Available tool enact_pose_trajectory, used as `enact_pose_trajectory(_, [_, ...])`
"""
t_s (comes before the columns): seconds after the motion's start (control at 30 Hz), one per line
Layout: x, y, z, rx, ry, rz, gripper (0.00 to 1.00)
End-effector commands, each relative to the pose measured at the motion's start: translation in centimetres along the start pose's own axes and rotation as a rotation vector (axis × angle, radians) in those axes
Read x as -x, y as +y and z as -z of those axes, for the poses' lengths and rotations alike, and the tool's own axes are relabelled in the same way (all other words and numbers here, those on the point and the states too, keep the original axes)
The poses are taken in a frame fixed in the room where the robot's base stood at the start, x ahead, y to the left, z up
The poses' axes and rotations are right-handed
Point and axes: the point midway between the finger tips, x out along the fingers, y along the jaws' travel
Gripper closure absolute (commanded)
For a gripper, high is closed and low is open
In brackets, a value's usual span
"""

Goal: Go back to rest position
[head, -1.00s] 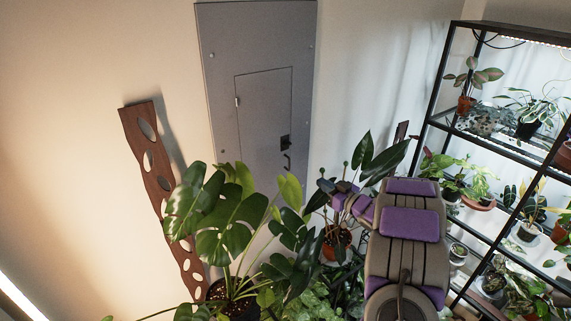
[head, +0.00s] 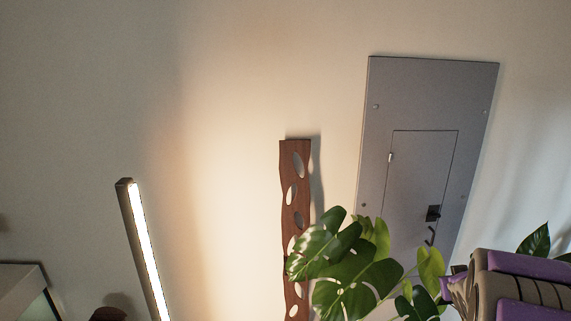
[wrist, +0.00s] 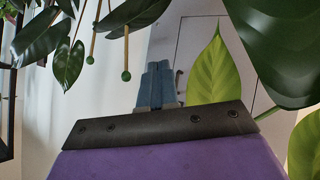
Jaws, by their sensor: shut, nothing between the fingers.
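My gripper (wrist: 157,88) shows in the wrist view at the upper middle, with its blue-grey fingers shut together and nothing held between them. In the head view my purple and grey arm is at the bottom right corner, and its gripper end cannot be made out there. In the wrist view leaves hang close around the gripper: a bright yellow-green leaf (wrist: 217,75) to its right and dark leaves (wrist: 135,16) above it. Whether any leaf touches my arm cannot be told.
A large split-leaf plant (head: 352,272) stands at the lower middle, left of my arm. Behind it are a brown wooden board with holes (head: 291,215) and a grey wall panel (head: 420,160). A lit lamp bar (head: 144,245) stands at the left. The wall between lamp and board is bare.

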Motion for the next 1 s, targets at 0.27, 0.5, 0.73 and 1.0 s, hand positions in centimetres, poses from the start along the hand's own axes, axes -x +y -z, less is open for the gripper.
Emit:
enact_pose_trajectory(0.27, [9.9, -8.9, -7.8, -0.002, -0.331, 0.023, 1.0])
enact_pose_trajectory(0.5, [20.4, -16.6, -17.7, 0.05, -0.65, 0.175, 1.0])
enact_pose_trajectory(0.73, [29.4, -20.4, -25.8, 0.151, -0.897, 0.353, 1.0])
enact_pose_trajectory(1.0, [33.8, -21.9, -28.9, 0.215, -1.0, 0.427, 1.0])
